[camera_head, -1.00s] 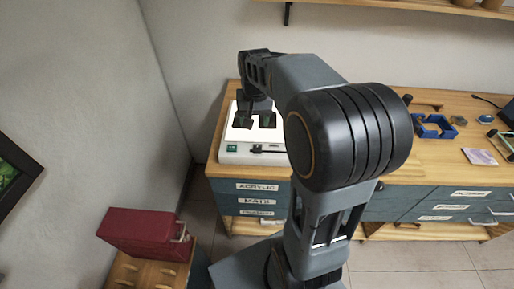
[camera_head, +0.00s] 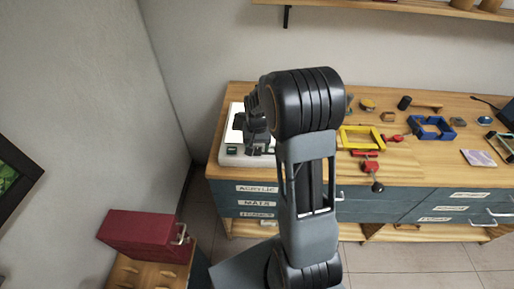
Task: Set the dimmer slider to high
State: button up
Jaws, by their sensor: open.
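The white light box (camera_head: 228,158), a lit panel with a pale front edge, stands at the left end of the wooden bench. A small green-marked part (camera_head: 232,149) shows at the left of its front strip. My gripper (camera_head: 245,149) is over the right front part of the box, pointing down, its jaws open. The dimmer slider on the front strip is hidden or too small to make out behind my gripper. I cannot tell whether my gripper touches it.
A red box (camera_head: 143,234) stands on a low wooden cabinet at lower left. The wall is close on the left.

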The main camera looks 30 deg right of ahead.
jog(key=shift+f, duration=0.7)
grip_shut()
